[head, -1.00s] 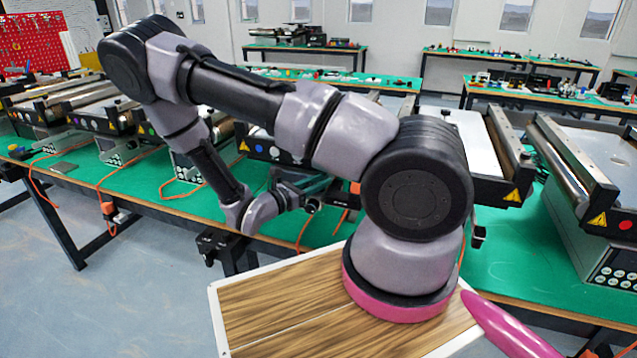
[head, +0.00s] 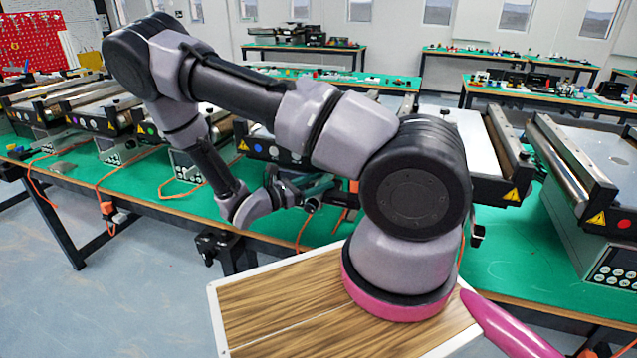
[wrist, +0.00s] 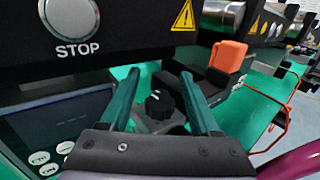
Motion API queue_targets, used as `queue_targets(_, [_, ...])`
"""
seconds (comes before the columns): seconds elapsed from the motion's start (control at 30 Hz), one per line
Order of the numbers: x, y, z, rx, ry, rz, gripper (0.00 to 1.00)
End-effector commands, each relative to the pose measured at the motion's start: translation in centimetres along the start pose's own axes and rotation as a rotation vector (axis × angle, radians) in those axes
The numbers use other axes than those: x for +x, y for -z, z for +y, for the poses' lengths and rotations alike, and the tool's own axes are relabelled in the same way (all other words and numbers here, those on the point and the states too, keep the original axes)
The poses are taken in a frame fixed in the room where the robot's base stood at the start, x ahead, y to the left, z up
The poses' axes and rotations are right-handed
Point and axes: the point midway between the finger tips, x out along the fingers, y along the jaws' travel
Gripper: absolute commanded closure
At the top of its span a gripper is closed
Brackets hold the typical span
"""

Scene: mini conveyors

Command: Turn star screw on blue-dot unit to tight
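The blue-dot unit is a mini conveyor on the green bench, with a blue dot (head: 274,151) on its front rail, partly behind my arm. The star screw (wrist: 160,104) is a small black lobed knob with a white mark, on a grey bracket low under the unit in the wrist view. My gripper (wrist: 160,75) is open, with its two teal fingers apart and the knob showing between them. No contact with the knob is visible. In the head view my gripper (head: 316,189) is at the unit's front, and the screw is hidden there.
A STOP button (wrist: 70,16) and black rail are just above the fingers. A keypad box (wrist: 55,130) is at left. An orange block (wrist: 228,56) with an orange cable is at right. More conveyors (head: 590,190) stand along the bench.

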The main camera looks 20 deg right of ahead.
Motion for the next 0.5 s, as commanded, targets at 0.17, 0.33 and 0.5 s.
queue_targets(0.17, [-1.4, 0.0, 0.1, 0.002, -0.002, 0.000, 0.37])
queue_targets(0.33, [-4.7, 0.0, 0.1, 0.002, -0.005, 0.002, 0.37])
queue_targets(0.5, [-8.1, 0.0, 0.1, 0.002, -0.003, 0.001, 0.37])
